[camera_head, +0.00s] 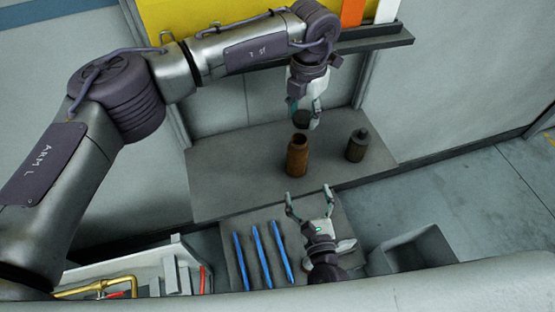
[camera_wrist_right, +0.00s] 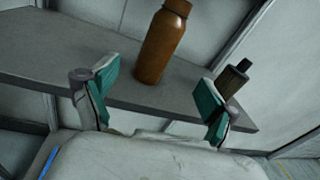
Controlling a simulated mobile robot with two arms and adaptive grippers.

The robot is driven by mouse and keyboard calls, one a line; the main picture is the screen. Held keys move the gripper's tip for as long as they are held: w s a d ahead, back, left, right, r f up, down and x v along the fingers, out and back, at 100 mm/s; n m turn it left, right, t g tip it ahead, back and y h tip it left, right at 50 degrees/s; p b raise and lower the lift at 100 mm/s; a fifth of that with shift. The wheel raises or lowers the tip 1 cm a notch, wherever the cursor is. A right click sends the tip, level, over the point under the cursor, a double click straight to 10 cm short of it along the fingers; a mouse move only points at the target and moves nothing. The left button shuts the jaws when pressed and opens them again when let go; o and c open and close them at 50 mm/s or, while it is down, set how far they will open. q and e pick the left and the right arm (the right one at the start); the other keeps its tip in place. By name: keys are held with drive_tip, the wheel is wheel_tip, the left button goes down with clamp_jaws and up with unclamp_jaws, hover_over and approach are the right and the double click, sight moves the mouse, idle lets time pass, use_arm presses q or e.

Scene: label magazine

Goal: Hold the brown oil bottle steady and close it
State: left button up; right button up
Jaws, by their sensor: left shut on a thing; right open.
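The brown oil bottle (camera_head: 297,160) stands upright on a grey shelf (camera_head: 230,180); it also shows in the right wrist view (camera_wrist_right: 162,45). My left gripper (camera_head: 303,114) is directly above the bottle, shut on a small dark round piece that looks like a cap (camera_head: 302,119). The piece appears apart from the bottle's neck, though the exact gap is hard to tell. My right gripper (camera_head: 309,194) is open and empty in front of the bottle, below the shelf edge in the picture. In the right wrist view its fingers (camera_wrist_right: 158,84) flank the bottle's base without touching it.
A dark capped bottle (camera_head: 357,147) stands on the shelf right of the brown one. Blue sticks (camera_head: 261,255) lie on a grey surface in front. A grey bin (camera_head: 415,250) is at right. An upper ledge (camera_head: 375,42) is behind my left arm.

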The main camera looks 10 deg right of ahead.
sight(300, 160)
drive_tip(key=shift+a+r+m+h, duration=0.2)
drive_tip(key=shift+r+m+h, duration=0.1)
drive_tip(key=shift+r+m, duration=0.75)
drive_tip(key=shift+w, duration=0.1)
drive_tip(key=shift+n, duration=0.25)
drive_tip(key=w, duration=1.2)
drive_tip(key=shift+a, duration=0.25)
drive_tip(key=shift+c, duration=0.2)
clamp_jaws()
